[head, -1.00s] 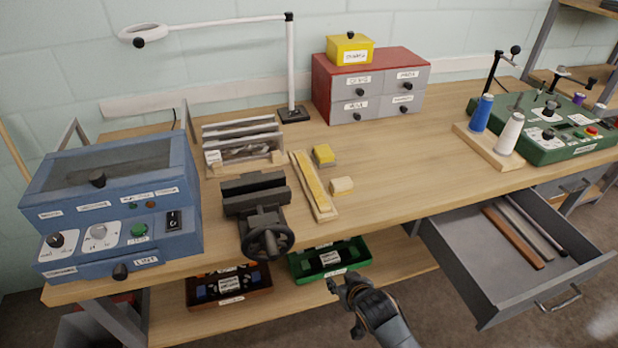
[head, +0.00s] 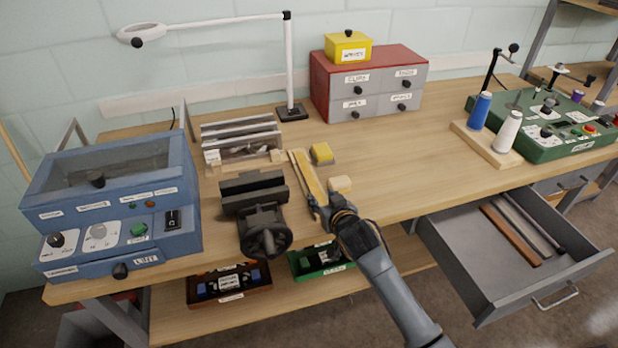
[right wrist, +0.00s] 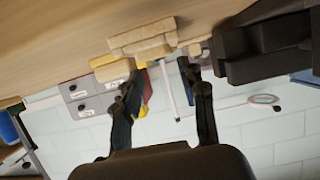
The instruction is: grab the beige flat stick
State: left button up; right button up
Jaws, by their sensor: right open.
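The beige flat stick (head: 312,178) lies lengthwise on the workbench, on or in a pale wooden holder, between the dark vise and two small blocks. Its near end is partly hidden by my right gripper. My right gripper (head: 325,207) is open at that near end, close to the bench's front edge. In the right wrist view the open fingers (right wrist: 160,80) have nothing between them. Stacked wooden ends (right wrist: 145,38) show just beyond the fingertips; I cannot tell stick from holder there. My left gripper is not in view.
The vise (head: 254,208) stands left of the stick. An open drawer (head: 470,270) juts out at the right. The bench middle is clear.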

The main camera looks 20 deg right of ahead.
aim_at(315, 188)
jog(key=shift+p+x, duration=0.45)
jog(key=shift+x, duration=2.25)
grip_shut()
